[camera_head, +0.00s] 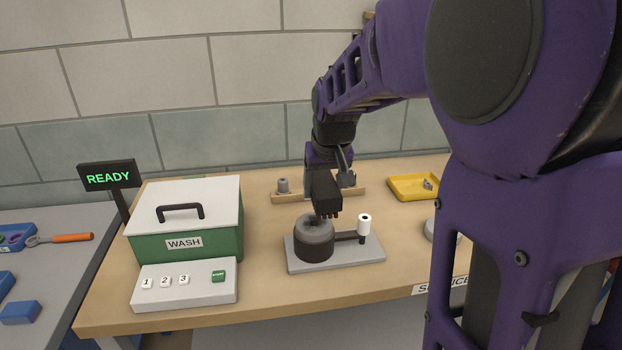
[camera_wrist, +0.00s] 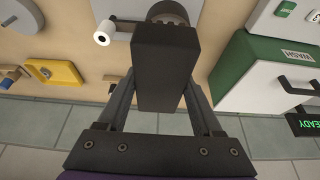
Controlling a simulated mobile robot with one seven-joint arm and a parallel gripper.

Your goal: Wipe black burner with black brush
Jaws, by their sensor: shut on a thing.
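The black burner (camera_head: 314,245) is a dark round drum with a grey top, set on a light grey plate (camera_head: 345,262). A side arm with a white knob (camera_head: 364,222) sticks out to its right. My gripper (camera_head: 324,178) is shut on the black brush (camera_head: 327,197), a dark block pointing down over the burner. The brush's lower end appears at the burner's top; whether it touches is unclear. In the wrist view the brush (camera_wrist: 165,65) fills the space between the fingers and hides part of the burner (camera_wrist: 168,10).
A green WASH box (camera_head: 190,222) with a white lid and a button panel (camera_head: 185,287) stands at left, beside a READY sign (camera_head: 108,177). A wooden rack (camera_head: 290,196) is behind the burner, a yellow tray (camera_head: 402,182) at right. Bare table lies in front of the burner.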

